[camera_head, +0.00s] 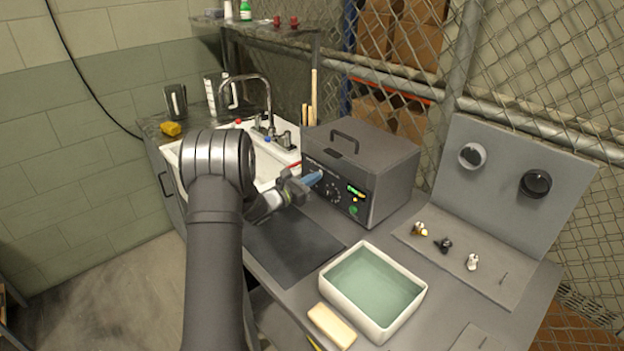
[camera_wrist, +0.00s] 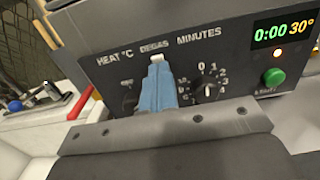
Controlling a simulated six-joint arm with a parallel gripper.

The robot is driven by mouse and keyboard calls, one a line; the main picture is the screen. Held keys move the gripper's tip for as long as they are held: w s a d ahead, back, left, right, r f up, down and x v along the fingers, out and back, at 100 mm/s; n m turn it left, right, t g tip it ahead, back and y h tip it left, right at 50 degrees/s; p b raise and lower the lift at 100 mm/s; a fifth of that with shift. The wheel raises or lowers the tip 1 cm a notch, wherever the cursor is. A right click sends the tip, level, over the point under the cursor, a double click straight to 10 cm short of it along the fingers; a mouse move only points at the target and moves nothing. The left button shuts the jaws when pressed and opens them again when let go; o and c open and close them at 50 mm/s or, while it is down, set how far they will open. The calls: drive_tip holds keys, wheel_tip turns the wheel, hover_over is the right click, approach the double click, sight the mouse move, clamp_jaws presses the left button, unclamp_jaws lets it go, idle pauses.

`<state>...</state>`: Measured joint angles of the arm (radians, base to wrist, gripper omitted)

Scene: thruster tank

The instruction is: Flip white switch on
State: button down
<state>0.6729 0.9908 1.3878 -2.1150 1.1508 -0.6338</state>
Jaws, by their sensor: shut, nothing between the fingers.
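The white switch (camera_wrist: 157,58) is a small tab under the DEGAS label on the dark front panel of a grey machine (camera_wrist: 224,60). In the head view, the machine (camera_head: 385,168) stands on the bench. My gripper (camera_wrist: 157,70) is shut and empty. Its blue fingertips are at the panel, right at the lower edge of the white switch; I cannot tell whether they touch it. The fingers hide the panel below the switch. In the head view, my gripper (camera_head: 314,178) reaches the panel from the left, and the switch cannot be made out.
The MINUTES dial (camera_wrist: 208,88) is close right of the fingers; the HEAT dial (camera_wrist: 130,101) is close left. A green button (camera_wrist: 273,76) sits under a display (camera_wrist: 284,32) reading 0:00 and 30°. A water-filled tray (camera_head: 330,290) and sponge-like block (camera_head: 331,325) lie in front.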

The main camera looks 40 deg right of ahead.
drive_tip(key=shift+s+d+f, duration=0.15)
drive_tip(key=shift+d+f, duration=0.05)
drive_tip(key=shift+d, duration=0.15)
idle(0.6)
drive_tip(key=a, duration=1.4)
drive_tip(key=shift+a, duration=0.35)
drive_tip(key=shift+d, duration=0.1)
drive_tip(key=d, duration=0.9)
drive_tip(key=a+r+y, duration=0.2)
drive_tip(key=a+r, duration=0.1)
drive_tip(key=a, duration=0.4)
drive_tip(key=shift+r+y, duration=0.4)
drive_tip(key=shift+a, duration=0.1)
